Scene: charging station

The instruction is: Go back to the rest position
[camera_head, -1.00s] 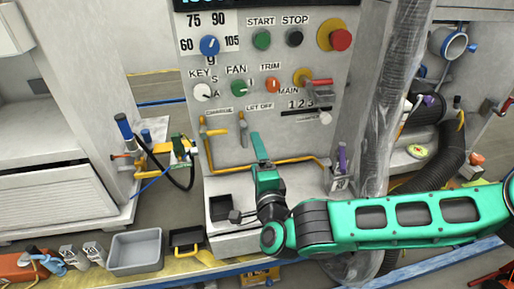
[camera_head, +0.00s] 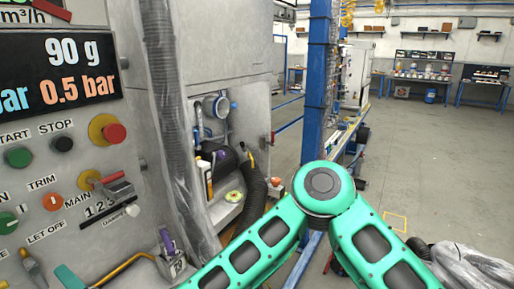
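My green arm (camera_head: 323,190) bends at a round joint right of centre. One link runs down-left and the other down-right, both leaving the bottom edge. A small teal tip (camera_head: 70,278), which looks like the end of my gripper, shows at the bottom left in front of the grey control panel (camera_head: 95,225). The rest of the gripper is below the frame, so its opening and anything in it are hidden. The tip is near a lever (camera_head: 32,266) and left of a yellow pipe (camera_head: 125,268); I cannot tell if it touches anything.
A black hose (camera_head: 250,200) hangs beyond. A blue post (camera_head: 318,90) stands behind my arm. A wrapped bundle (camera_head: 460,265) lies bottom right. The floor (camera_head: 430,150) at right is open.

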